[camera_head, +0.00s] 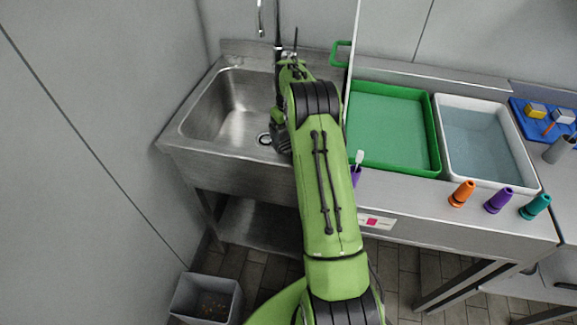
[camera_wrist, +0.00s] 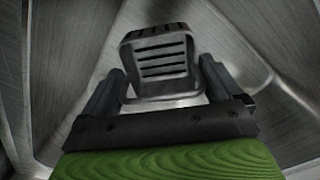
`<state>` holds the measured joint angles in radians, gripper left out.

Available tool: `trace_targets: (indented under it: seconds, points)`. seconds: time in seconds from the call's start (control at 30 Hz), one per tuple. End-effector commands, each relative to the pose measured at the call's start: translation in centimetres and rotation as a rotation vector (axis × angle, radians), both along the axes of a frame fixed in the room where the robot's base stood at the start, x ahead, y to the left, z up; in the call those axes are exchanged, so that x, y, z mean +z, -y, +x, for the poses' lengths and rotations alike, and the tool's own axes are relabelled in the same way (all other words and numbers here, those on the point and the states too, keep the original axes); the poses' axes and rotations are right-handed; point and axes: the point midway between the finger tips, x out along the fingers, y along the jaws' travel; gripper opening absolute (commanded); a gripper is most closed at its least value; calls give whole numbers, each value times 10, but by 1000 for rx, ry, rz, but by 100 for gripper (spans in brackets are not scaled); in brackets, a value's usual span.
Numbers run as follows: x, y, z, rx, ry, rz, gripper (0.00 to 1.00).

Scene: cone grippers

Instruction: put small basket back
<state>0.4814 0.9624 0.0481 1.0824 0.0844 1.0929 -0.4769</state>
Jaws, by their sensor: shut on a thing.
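The small basket (camera_wrist: 162,62) is a grey metal box with slots in its face. In the wrist view it sits between my two dark fingers, with metal sink walls around it. My gripper (camera_wrist: 163,82) is shut on the small basket. In the head view my green arm reaches to the sink (camera_head: 232,105). There my gripper (camera_head: 280,135) shows only in part, low at the basin's right side near the drain (camera_head: 264,139). The basket is hidden behind my arm in the head view.
Right of the sink stand a green tray (camera_head: 436,150) and a white tray (camera_head: 520,165) of water. A faucet (camera_head: 277,30) rises behind the basin. A grey bin (camera_head: 183,300) stands on the floor.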

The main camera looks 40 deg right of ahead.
Motion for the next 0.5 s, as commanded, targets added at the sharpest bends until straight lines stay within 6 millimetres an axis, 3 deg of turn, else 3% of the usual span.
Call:
trace_targets:
  seconds: [0.1,0.4,0.5]
  points:
    - [-29,-1,-1,1,-4,3,61]
    - [-86,0,-1,-1,-4,2,61]
    - [-88,0,0,0,-1,1,61]
